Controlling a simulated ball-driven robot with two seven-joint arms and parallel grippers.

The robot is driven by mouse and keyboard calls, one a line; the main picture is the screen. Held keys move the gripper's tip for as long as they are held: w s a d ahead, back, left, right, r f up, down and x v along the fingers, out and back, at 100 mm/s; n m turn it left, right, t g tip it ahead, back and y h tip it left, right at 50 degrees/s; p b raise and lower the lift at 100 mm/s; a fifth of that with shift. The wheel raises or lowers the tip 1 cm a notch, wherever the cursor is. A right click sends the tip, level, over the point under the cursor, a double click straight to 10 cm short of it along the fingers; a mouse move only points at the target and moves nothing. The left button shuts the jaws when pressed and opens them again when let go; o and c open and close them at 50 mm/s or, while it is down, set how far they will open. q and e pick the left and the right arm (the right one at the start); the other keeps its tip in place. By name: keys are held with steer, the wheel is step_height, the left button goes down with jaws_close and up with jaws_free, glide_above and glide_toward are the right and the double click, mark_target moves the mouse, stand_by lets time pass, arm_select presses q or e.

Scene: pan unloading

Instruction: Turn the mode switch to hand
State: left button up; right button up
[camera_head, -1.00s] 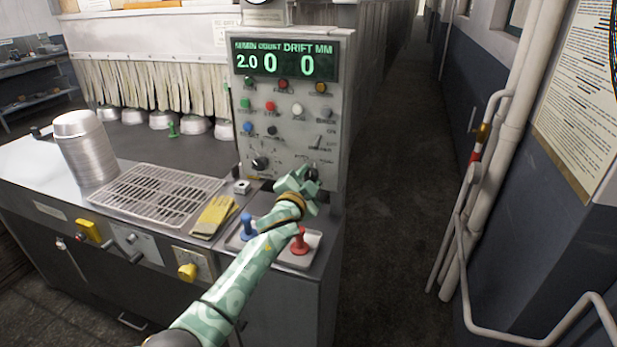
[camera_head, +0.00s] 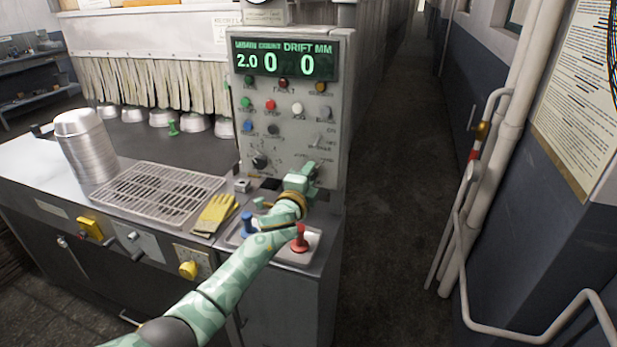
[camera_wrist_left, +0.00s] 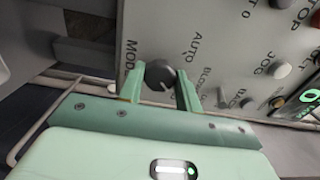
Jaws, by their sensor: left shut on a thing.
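The mode switch (camera_wrist_left: 160,75) is a dark round knob with a pale pointer line, on the grey control panel (camera_head: 333,100). In the left wrist view, MODE and AUTO labels stand beside it and the picture is turned. My left gripper (camera_wrist_left: 161,84), pale green, has one finger on each side of the knob and is shut on it. In the head view my left gripper (camera_head: 310,169) is at the panel's lower right and hides the knob. The word hand cannot be read in either view. My right gripper is not in view.
Another dark knob (camera_head: 260,160) is left on the panel. Yellow gloves (camera_head: 216,213), a wire rack (camera_head: 158,194) and stacked pans (camera_head: 85,147) are left. The aisle (camera_head: 390,200) on the right is clear.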

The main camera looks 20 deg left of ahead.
arm_select(q)
steer(key=shift+f, duration=0.1)
stand_by(0.4)
steer(key=o, duration=1)
steer(key=shift+c, duration=0.2)
steer(key=s+p, duration=0.3)
steer(key=s, duration=1.3)
steer(key=shift+s+a, duration=0.15)
steer(key=shift+a, duration=0.1)
